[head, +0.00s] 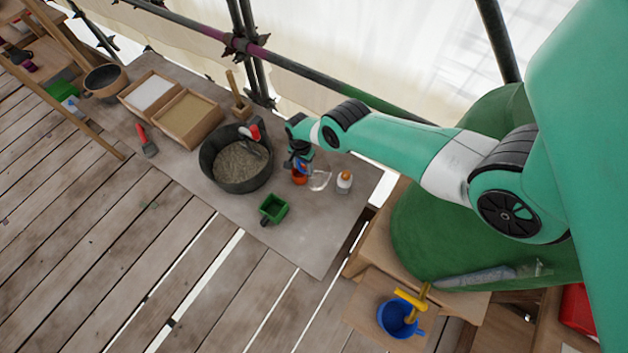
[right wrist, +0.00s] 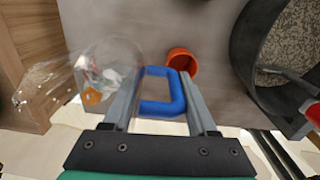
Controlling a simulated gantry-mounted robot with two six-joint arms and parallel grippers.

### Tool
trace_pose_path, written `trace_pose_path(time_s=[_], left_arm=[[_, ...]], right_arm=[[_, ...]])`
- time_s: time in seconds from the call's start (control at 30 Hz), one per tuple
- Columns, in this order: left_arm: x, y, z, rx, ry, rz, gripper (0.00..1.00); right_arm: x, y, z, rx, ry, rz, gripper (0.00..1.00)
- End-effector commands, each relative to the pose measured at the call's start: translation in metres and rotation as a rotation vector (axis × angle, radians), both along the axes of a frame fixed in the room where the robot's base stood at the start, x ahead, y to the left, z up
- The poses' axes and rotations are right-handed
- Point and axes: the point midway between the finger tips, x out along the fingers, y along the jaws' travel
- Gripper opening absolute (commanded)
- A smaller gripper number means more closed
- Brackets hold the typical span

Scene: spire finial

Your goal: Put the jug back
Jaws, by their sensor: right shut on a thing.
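The jug has a clear body and a blue handle (right wrist: 160,92). In the right wrist view the handle lies between the fingers of my right gripper (right wrist: 160,110), which is shut on it. The clear body (right wrist: 108,62) extends to the left there. In the head view the clear body (head: 320,181) shows just right of my right gripper (head: 299,162), over the grey board. I cannot tell whether the jug touches the board. My left gripper is not in view.
An orange cup (right wrist: 182,60) is close by the handle. A white bottle (head: 344,181) with an orange cap stands right of the jug. A black tub (head: 207,160) of grey mix stands left. A green container (head: 273,208) is in front. The board's front right part is clear.

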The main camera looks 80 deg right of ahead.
Motion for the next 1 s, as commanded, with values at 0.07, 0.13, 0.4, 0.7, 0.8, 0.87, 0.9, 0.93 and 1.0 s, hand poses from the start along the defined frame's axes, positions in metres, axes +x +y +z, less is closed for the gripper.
trace_pose_path(time_s=[0.07,0.13,0.4,0.7,0.8,0.87,0.9,0.93,1.0], left_arm=[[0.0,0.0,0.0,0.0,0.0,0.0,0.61],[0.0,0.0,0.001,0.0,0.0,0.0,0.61],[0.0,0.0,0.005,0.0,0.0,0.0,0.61],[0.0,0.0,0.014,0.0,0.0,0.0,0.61],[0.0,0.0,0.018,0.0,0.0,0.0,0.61],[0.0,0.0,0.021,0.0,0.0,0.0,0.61],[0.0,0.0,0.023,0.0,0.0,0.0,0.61],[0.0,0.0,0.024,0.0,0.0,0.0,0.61],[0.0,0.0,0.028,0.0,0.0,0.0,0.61]], right_arm=[[0.0,0.0,0.0,0.0,0.0,0.0,0.0],[0.001,0.002,0.0,0.0,-0.001,0.023,0.0],[0.008,0.014,-0.001,0.002,-0.003,0.162,0.0],[0.02,0.041,-0.003,0.005,-0.007,0.477,0.0],[0.026,0.054,-0.004,0.006,-0.009,0.632,0.0],[0.029,0.063,-0.005,0.007,-0.01,0.737,0.0],[0.031,0.069,-0.005,0.007,-0.011,0.809,0.0],[0.033,0.075,-0.006,0.008,-0.012,0.869,0.0],[0.036,0.088,-0.007,0.009,-0.013,1.015,0.0]])
